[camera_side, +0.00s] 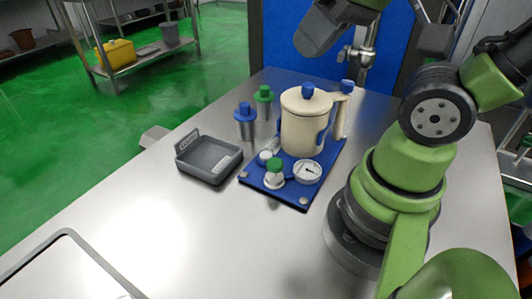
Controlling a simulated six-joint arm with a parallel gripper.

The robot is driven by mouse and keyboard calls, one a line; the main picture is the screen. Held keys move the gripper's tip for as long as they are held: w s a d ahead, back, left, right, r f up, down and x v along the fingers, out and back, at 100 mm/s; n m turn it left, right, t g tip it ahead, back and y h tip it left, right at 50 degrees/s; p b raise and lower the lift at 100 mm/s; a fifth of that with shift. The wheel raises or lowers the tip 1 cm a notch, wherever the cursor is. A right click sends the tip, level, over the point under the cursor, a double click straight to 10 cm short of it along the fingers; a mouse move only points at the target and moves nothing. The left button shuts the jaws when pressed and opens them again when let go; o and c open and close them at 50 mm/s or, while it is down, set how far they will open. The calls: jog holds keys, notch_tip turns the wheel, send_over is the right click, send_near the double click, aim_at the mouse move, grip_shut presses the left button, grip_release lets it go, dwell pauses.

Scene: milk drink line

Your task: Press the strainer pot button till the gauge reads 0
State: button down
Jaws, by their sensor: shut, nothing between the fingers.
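The cream strainer pot (304,125) stands upright on a blue base plate (326,165), with a blue knob (308,90) on its lid. A blue cap (347,85) tops the handle post at its right. A green-topped white button-like part (274,174) sits at the plate's front, beside the round white gauge (307,173). The gauge's dark needle shows, but its number is too small to read. I cannot tell which part is the pot's button. My gripper (310,44) is a dark grey shape at the top, shut and empty, apart from the pot; its fingertip detail is unclear.
A grey labelled tray (208,177) lies left of the plate. Blue-capped (245,124) and green-capped (264,103) clear containers stand behind it. Another tray rim (68,232) is at the front left. The front middle of the steel table (235,245) is clear.

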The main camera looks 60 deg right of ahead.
jog(key=w+d+f+n+g+h, duration=0.2)
jog(key=d+f+n+g+h, duration=0.15)
jog(key=n, duration=0.35)
jog(key=n+h, duration=0.7)
jog(key=n, duration=1.8)
send_over(263, 155)
notch_tip(263, 155, down, 13)
jog(key=shift+g, duration=0.45)
jog(key=shift+f, duration=4.35)
jog(key=shift+d, duration=0.1)
jog(key=shift+f, duration=0.4)
